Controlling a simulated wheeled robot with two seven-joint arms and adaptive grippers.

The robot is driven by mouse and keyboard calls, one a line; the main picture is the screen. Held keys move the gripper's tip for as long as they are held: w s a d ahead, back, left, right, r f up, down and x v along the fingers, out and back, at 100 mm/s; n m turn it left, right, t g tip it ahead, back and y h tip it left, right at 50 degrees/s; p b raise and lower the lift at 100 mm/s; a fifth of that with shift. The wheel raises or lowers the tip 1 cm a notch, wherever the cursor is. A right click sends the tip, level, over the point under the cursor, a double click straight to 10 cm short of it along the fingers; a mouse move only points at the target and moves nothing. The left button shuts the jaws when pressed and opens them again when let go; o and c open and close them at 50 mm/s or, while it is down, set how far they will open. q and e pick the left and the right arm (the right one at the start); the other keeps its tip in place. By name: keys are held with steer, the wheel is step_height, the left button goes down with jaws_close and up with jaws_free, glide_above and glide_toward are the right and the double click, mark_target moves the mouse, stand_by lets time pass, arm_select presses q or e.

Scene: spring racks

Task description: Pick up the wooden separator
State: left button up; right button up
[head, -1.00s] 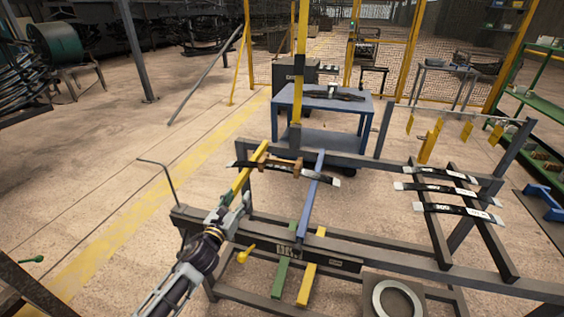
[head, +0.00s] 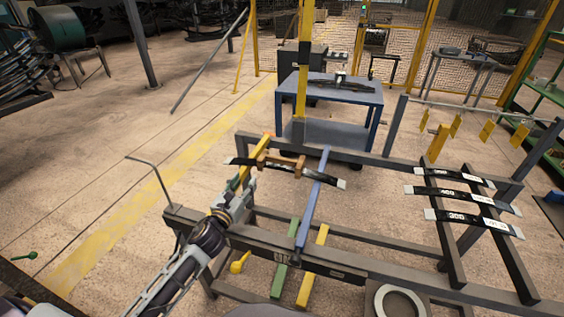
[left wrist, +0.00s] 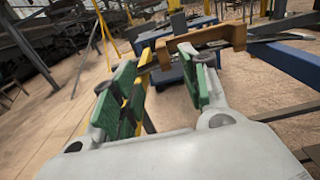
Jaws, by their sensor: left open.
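The wooden separator (head: 285,160) is a short brown piece with raised ends. It lies on a black leaf spring (head: 330,180) across the yellow bar (head: 258,152) and the blue bar (head: 310,213) of the rack. In the left wrist view the separator (left wrist: 208,38) is beyond the fingertips, at top centre to right. My left gripper (head: 247,187) is open, just short of the separator and near the yellow bar. Its green-padded fingers (left wrist: 168,75) are apart with nothing held between them. My right gripper is not in view.
The dark rack frame (head: 370,265) surrounds the work area. Several leaf springs (head: 460,195) lie on its right side. A blue table (head: 335,135) stands behind. A bent rod (head: 150,172) sticks up at the left. Open floor lies to the left.

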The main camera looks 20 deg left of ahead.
arm_select(q)
steer(key=shift+w, duration=0.1)
glide_toward(259, 161)
steer(key=shift+w, duration=1.85)
steer(key=shift+w+f, duration=0.1)
steer(key=shift+w, duration=0.7)
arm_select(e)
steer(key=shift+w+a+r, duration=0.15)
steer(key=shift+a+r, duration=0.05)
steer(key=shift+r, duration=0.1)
arm_select(q)
steer(key=shift+w, duration=0.15)
